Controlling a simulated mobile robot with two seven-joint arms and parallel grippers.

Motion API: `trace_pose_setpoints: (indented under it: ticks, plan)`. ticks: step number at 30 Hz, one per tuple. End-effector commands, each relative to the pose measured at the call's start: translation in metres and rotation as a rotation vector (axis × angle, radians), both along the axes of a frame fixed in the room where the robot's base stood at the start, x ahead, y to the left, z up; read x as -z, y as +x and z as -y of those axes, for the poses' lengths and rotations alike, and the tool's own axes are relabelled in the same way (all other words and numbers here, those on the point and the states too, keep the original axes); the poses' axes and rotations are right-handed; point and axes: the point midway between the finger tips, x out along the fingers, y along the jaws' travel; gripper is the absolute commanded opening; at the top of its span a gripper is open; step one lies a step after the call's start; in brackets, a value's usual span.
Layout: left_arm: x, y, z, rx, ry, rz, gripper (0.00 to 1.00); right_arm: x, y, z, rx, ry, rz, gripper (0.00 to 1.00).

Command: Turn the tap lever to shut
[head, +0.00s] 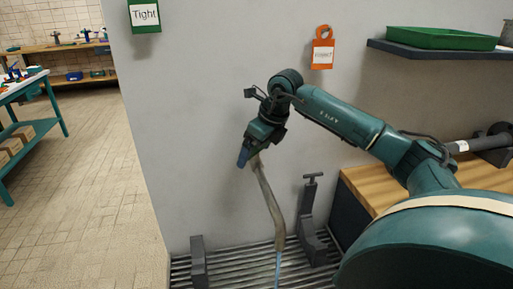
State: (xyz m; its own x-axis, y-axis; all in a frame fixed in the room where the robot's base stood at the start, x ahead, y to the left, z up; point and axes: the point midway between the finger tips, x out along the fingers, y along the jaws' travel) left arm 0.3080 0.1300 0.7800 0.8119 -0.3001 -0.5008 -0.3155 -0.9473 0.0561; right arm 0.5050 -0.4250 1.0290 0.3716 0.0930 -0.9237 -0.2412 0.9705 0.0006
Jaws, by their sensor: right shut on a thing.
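My right gripper (248,155) is at the middle of the head view, in front of the grey wall, with its blue fingertips pointing down. It is shut on the upper end of a long grey-brown hose-like piece (268,200). This piece hangs in a curve toward the slatted grate. A thin light-blue line (277,270) runs down from its lower end; I cannot tell whether it is water. I cannot tell whether this handle is the tap lever. My left gripper is not in view.
A dark post (198,262) stands on the slatted grate (235,268). A wooden worktop (362,188) and a shelf with a green tray (440,38) are at right. A green "Tight" sign (145,15) and an orange tag (322,50) are on the wall. Open tiled floor (90,180) lies left.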

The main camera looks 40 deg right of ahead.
Motion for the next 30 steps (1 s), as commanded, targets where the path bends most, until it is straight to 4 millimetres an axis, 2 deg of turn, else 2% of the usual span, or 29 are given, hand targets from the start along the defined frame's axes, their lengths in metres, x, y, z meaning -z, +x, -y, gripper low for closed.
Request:
trace_pose_setpoints:
  ticks: [18,30]
  plan:
    - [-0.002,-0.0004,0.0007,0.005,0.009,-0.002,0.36,-0.0014,0.0005,0.0001,0.553,-0.002,0.003,0.68]
    - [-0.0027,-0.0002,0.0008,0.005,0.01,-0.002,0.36,-0.0015,0.0004,0.0008,0.75,-0.001,0.003,0.68]
